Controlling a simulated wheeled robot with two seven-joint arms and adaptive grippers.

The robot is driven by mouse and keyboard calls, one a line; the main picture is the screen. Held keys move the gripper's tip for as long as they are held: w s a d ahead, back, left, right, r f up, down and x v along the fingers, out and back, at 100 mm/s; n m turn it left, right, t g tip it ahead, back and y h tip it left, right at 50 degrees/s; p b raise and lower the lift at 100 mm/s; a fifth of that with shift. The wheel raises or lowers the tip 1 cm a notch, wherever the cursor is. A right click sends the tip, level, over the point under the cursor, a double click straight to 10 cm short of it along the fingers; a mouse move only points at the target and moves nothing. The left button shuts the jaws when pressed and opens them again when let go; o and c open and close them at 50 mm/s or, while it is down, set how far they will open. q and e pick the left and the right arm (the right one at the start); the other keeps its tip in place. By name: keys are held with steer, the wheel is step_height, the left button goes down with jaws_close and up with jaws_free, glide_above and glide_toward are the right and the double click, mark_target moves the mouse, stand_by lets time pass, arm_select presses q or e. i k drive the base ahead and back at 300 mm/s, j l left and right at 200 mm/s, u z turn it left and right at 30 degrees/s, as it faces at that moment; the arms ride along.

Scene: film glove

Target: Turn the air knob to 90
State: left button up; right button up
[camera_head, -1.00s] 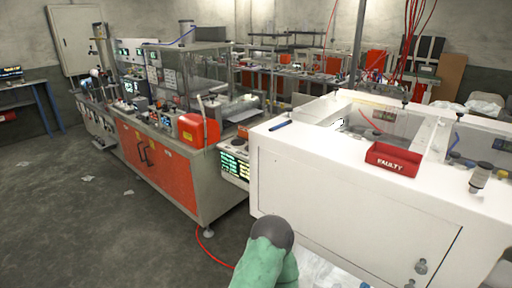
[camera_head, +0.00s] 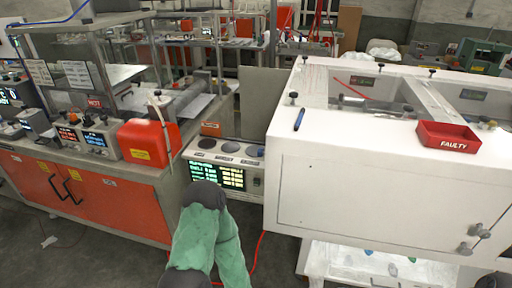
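A grey control console (camera_head: 256,182) stands between the orange-fronted machine and the white cabinet. Its front has two lit displays (camera_head: 217,176) with rows too small to read. Several dark round discs, perhaps knobs (camera_head: 230,147), sit in a row on its top. I cannot tell which one is the air knob or what it is set to. A green and dark arm of mine rises from the bottom centre, its rounded dark part overlapping the console's lower left. No gripper fingers show in the head view.
The white cabinet (camera_head: 375,200) fills the right, with a red FAULTY tray (camera_head: 447,138) and a blue pen-like object (camera_head: 299,119) on top. A red hose (camera_head: 258,250) lies on the floor.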

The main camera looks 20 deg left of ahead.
mark_target(260, 152)
steer(key=j+z, duration=0.1)
steer(key=j, duration=0.85)
steer(key=k+j, duration=0.15)
steer(key=j, duration=0.75)
steer(key=z, duration=0.05)
